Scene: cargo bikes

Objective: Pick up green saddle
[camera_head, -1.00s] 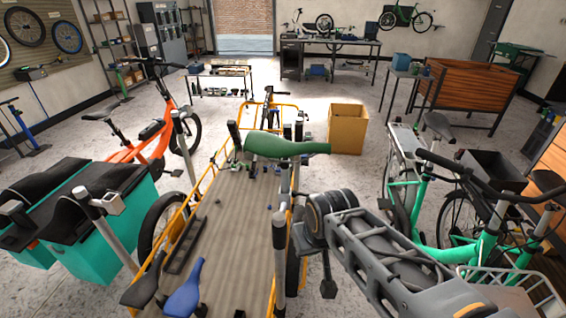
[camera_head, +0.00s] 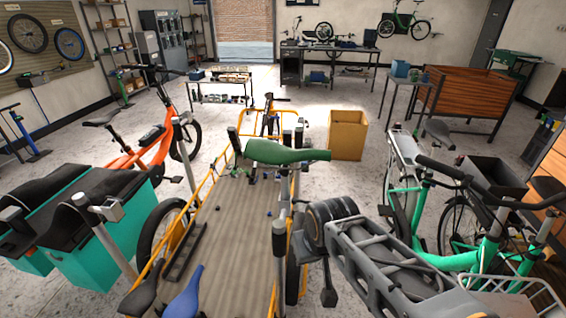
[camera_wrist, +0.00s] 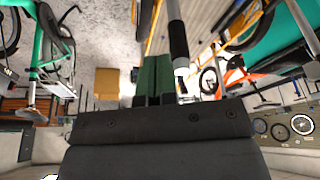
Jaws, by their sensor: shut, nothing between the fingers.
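The green saddle (camera_head: 288,152) sits level on top of a post above the bed of the yellow cargo bike (camera_head: 236,235), nose to the right. In the head view my arm comes in from the lower right and its dark end stands in front of and right of the saddle. The fingers are not clearly seen there. In the wrist view my gripper (camera_wrist: 153,99) is shut and empty, with its dark body filling the bottom. The green saddle (camera_wrist: 152,72) shows just past the fingertips. I cannot tell whether they touch it.
A post with a dark top (camera_head: 279,235) stands in front of the saddle. A blue saddle (camera_head: 185,293) and a black saddle (camera_head: 142,292) are at the lower left. Teal boxes (camera_head: 95,250) stand left, a green bike (camera_head: 430,225) right, and a cardboard box (camera_head: 347,135) behind.

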